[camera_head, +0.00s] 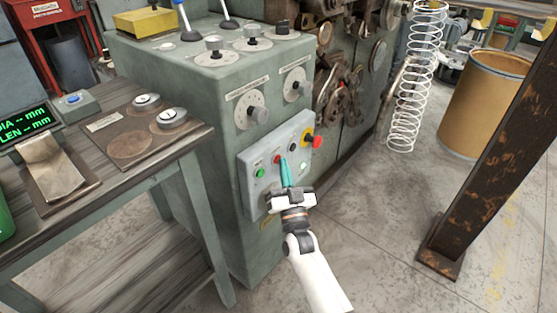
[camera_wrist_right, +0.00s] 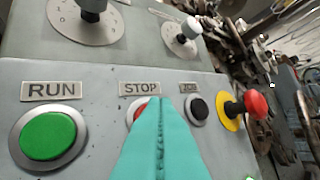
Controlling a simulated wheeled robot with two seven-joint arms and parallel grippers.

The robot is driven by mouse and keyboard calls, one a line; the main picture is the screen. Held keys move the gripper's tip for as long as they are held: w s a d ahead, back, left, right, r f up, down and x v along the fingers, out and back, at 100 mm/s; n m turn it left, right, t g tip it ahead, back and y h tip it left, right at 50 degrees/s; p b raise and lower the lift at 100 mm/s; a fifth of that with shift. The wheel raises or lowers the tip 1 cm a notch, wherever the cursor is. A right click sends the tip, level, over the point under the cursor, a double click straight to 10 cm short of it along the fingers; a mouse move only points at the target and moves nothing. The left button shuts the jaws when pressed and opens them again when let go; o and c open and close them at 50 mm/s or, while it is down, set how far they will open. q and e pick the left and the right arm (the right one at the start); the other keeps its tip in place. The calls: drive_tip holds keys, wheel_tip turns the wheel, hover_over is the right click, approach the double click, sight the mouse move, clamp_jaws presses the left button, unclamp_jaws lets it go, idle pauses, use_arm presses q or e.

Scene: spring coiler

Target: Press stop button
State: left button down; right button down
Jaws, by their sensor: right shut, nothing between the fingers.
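The red STOP button (camera_wrist_right: 134,112) is on the grey control panel (camera_head: 247,188), under a STOP label (camera_wrist_right: 140,88). In the wrist view my teal fingers cover most of it, leaving its left edge visible. In the head view the button (camera_head: 277,159) shows just left of the fingertips. My right gripper (camera_head: 284,161) is shut and empty, pointing at the panel; its closed fingers also fill the lower middle of the wrist view (camera_wrist_right: 160,104). I cannot tell whether the tips touch the button. My left gripper is not in view.
A green RUN button (camera_wrist_right: 48,136) is left of STOP; a black JOG button (camera_wrist_right: 199,109) is right. A red mushroom button on a yellow collar (camera_head: 317,141) protrudes farther right. A wooden-topped table (camera_head: 185,140) stands left and a rusty post (camera_head: 490,135) right.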

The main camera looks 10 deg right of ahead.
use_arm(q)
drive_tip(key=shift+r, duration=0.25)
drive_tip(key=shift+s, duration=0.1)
use_arm(e)
drive_tip(key=shift+w+a, duration=0.1)
drive_tip(key=shift+w, duration=0.05)
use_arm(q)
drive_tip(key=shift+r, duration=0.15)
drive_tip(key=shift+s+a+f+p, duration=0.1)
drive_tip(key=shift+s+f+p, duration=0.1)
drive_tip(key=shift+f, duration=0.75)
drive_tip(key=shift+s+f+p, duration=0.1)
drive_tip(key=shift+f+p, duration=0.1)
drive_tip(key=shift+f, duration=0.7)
use_arm(e)
drive_tip(key=shift+s+d, duration=0.45)
drive_tip(key=shift+s, duration=0.2)
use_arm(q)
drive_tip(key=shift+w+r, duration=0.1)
